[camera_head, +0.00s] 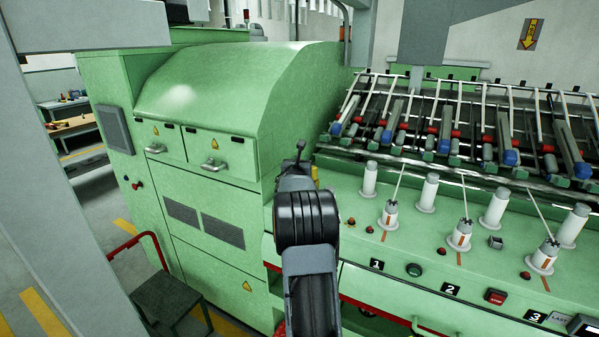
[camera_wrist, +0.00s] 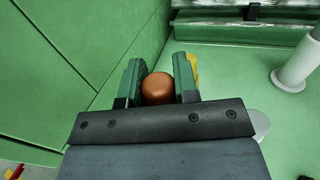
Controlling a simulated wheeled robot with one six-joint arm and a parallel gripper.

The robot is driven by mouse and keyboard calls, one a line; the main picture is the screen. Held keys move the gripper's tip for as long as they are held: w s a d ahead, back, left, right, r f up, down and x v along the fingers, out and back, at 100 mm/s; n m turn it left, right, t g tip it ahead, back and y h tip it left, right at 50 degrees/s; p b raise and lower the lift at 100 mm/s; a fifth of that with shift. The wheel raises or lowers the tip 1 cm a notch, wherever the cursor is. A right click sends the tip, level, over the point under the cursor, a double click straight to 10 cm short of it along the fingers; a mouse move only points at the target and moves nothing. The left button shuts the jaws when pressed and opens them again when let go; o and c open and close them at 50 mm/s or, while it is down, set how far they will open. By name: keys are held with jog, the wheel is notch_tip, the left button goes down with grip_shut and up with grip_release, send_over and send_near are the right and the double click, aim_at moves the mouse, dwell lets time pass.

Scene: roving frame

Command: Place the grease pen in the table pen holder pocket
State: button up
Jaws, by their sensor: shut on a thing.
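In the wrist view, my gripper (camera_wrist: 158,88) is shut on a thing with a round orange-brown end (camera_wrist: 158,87). The end shows between the two green-edged fingers. I cannot tell for sure whether it is the grease pen seen end-on. A yellow thing (camera_wrist: 193,72) shows partly behind the right finger, and a bit of yellow (camera_head: 315,174) also shows beside my wrist in the head view. In the head view my gripper (camera_head: 299,152) is over the left end of the green machine top, and what it holds is hidden. I cannot make out a pen holder pocket.
The green machine top (camera_head: 348,188) carries several white posts (camera_head: 369,179), some with thin rods, right of my gripper. A tall green cabinet (camera_head: 205,150) stands close on the left. Racks of rods and blue-ended levers (camera_head: 510,157) line the back.

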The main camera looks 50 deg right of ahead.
jog(key=shift+f+p, duration=0.35)
jog(key=shift+f, duration=1.5)
jog(key=o, duration=0.9)
jog(key=shift+r, duration=0.2)
jog(key=s+a+r+m+g+b, duration=0.2)
jog(key=s+a+m+g+b, duration=0.15)
jog(key=s+a+m, duration=0.6)
jog(key=s+a+f+m+y, duration=0.3)
jog(key=s+a+m+y, duration=0.2)
jog(key=a, duration=0.7)
jog(key=s+a+f+m+g+y, duration=0.1)
jog(key=s+a+f+m+y, duration=0.2)
jog(key=a, duration=1)
jog(key=s+a+f+m+g+y, duration=0.1)
jog(key=s+a+f+m+y, duration=0.2)
jog(key=s+a+m+y, duration=0.4)
jog(key=shift+s+a+f+b, duration=0.1)
jog(key=shift+a+b, duration=0.05)
jog(key=shift+a, duration=1.25)
jog(key=shift+a+f+b, duration=0.1)
jog(key=shift+a+b, duration=0.05)
jog(key=shift+a, duration=1.2)
